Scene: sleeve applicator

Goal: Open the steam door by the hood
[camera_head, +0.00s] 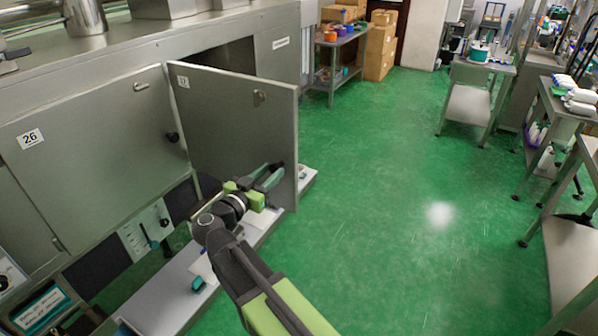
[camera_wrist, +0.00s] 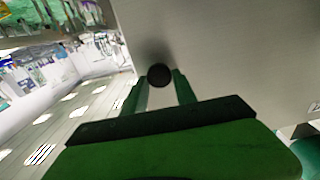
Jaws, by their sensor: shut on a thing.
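The steam door (camera_head: 235,115) is a grey metal panel with a small number label and a latch at its top. It stands swung out from the machine, and a dark opening (camera_head: 225,58) shows behind it. My gripper (camera_head: 273,174) is at the lower outer part of the door's face. In the wrist view, the door (camera_wrist: 230,50) fills the right side and a round black knob (camera_wrist: 160,75) sits between the fingertips. My gripper is shut on this knob. In the head view the gripper hides the knob.
A closed door marked 26 (camera_head: 90,140) with its own black knob (camera_head: 172,137) is to the left. A ledge (camera_head: 170,295) runs along the machine's foot. The green floor (camera_head: 390,180) to the right is clear, with metal tables (camera_head: 475,100) beyond.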

